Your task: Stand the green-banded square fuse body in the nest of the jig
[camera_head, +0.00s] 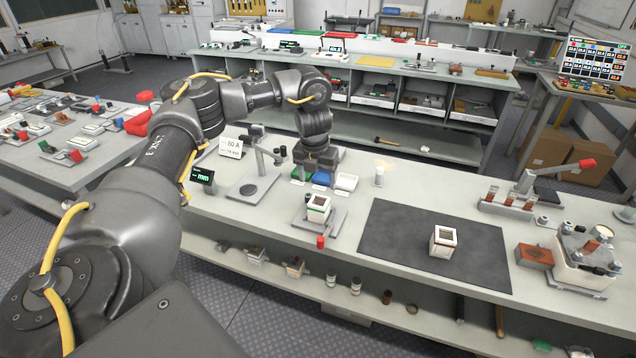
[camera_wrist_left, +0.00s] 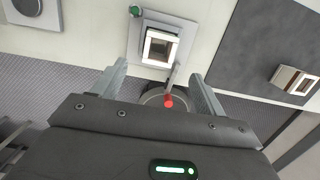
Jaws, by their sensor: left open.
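The green-banded square fuse body (camera_head: 318,208) is a white open-topped box with green at its side. It stands upright on the grey jig (camera_head: 338,222), apparently in the nest; the wrist view cannot show how deep. In the left wrist view the body (camera_wrist_left: 160,47) shows from above, square with the jig plate (camera_wrist_left: 185,27). My left gripper (camera_head: 317,172) is above and behind the jig in the head view, pointing down. In the wrist view its fingers (camera_wrist_left: 158,70) are apart, with nothing between them, and the body is beyond the tips. My right gripper is not in view.
A second white square body (camera_head: 443,241) stands on the dark mat (camera_head: 400,265) to the right. A red-tipped jig part (camera_head: 320,242) sits at the front. A round-plate stand (camera_head: 247,188) is left.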

